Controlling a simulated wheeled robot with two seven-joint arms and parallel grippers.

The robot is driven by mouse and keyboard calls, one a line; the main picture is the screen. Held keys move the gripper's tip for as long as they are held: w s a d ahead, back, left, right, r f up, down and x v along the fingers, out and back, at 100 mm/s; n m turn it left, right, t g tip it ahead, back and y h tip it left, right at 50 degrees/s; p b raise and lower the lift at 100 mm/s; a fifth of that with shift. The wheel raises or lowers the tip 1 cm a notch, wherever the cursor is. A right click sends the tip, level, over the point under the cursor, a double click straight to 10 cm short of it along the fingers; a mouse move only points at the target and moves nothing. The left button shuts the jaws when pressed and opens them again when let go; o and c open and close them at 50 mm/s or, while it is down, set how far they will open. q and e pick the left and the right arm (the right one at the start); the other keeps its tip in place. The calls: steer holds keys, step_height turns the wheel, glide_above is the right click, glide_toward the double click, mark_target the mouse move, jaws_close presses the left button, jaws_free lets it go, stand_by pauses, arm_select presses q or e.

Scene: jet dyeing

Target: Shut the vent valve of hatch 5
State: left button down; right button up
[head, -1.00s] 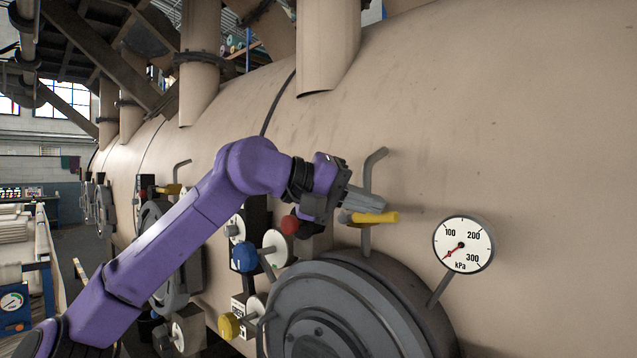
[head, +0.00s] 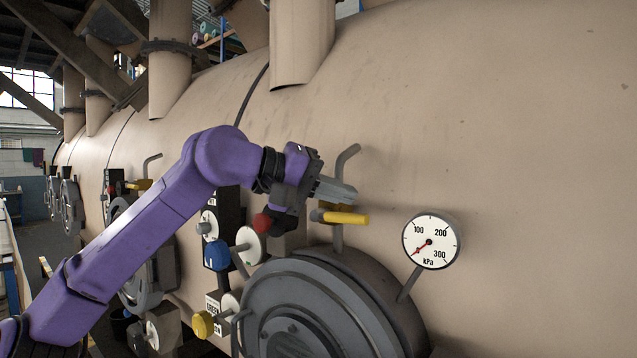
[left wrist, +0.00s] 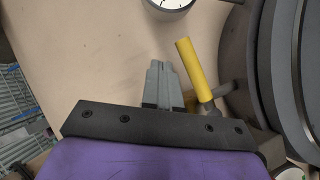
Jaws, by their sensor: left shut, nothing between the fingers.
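The vent valve above the near round hatch (head: 318,300) has a yellow lever handle (head: 345,217) on a grey bent pipe (head: 347,160). The lever lies across the pipe, pointing right in the head view. My left gripper (head: 340,192) is shut and empty, just above and behind the lever in the head view. In the left wrist view the shut fingers (left wrist: 163,82) lie beside the yellow lever (left wrist: 196,68), with a small gap between them. I cannot read a hatch number. My right gripper is not in view.
A pressure gauge (head: 431,241) stands right of the valve, its needle low. Red (head: 262,222), blue (head: 216,255) and yellow (head: 203,324) knobs sit left of the hatch. The tan vessel wall (head: 500,130) is close behind the gripper; its upper right is bare.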

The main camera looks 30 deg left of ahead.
arm_select(q)
steer(key=s+a+r+b, duration=0.1)
steer(key=s+r+b, duration=0.1)
steer(key=s+r, duration=0.5)
steer(key=shift+s+r, duration=0.3)
steer(key=shift+s, duration=0.75)
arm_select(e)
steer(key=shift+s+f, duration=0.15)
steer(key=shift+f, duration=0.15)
